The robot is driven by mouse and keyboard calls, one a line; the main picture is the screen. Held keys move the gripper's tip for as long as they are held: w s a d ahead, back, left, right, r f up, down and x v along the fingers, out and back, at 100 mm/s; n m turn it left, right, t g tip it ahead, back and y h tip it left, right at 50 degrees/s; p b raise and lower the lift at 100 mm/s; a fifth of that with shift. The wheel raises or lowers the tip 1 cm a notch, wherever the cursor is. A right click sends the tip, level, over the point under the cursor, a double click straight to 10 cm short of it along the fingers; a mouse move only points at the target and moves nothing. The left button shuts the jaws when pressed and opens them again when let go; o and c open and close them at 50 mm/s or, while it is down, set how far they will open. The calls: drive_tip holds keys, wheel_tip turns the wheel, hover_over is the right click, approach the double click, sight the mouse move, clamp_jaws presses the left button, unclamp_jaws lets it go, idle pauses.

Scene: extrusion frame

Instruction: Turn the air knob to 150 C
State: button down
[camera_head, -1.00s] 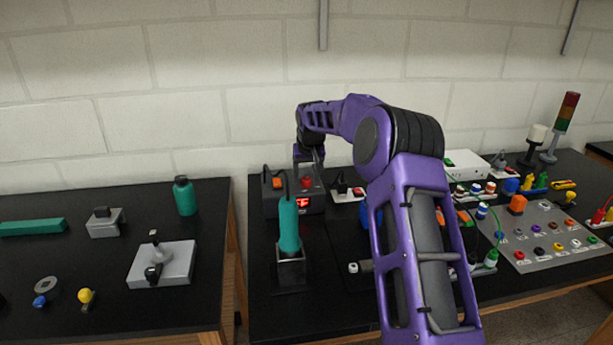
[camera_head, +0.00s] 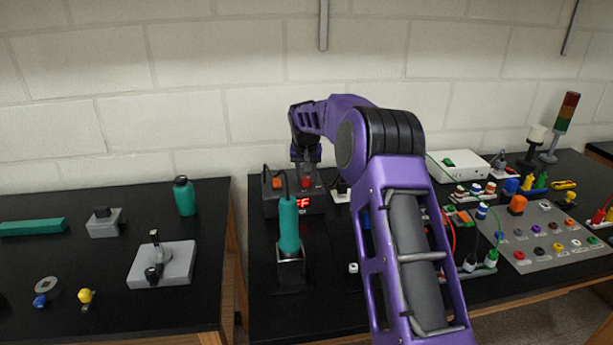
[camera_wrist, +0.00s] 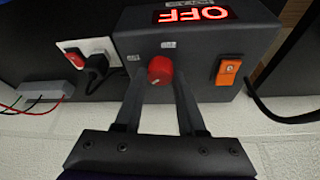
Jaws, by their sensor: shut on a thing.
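The dark heater station (camera_head: 270,208) stands at the back left of the middle bench. In the wrist view its front face (camera_wrist: 205,62) fills the upper middle, with a lit red display (camera_wrist: 192,14) reading OFF, upside down here. The red air knob (camera_wrist: 160,69) sits below the display, between small white labels too blurred to read. It also shows in the head view (camera_head: 306,182). My gripper (camera_wrist: 160,81) is shut on the knob, one finger on each side. In the head view my gripper (camera_head: 305,170) is at the knob.
An orange switch (camera_wrist: 228,72) is beside the knob, with a black cable near it. A green-handled tool (camera_head: 289,225) stands upright in a holder before the station. A power strip (camera_wrist: 90,55) with a black plug lies on the other side.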

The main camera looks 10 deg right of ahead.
drive_tip(key=m+h, duration=0.1)
drive_tip(key=m, duration=0.1)
drive_tip(key=m+g+h+p, duration=0.1)
drive_tip(key=m, duration=0.2)
drive_tip(key=shift+a, duration=0.15)
drive_tip(key=shift+w+m+g+h, duration=0.1)
drive_tip(key=shift+m+g+h, duration=0.2)
drive_tip(key=shift+m, duration=0.9)
drive_tip(key=shift+m+g+h, duration=0.3)
drive_tip(key=shift+m, duration=0.9)
drive_tip(key=c, duration=0.5)
unclamp_jaws()
drive_tip(key=v, duration=1.2)
drive_tip(key=shift+w, duration=0.1)
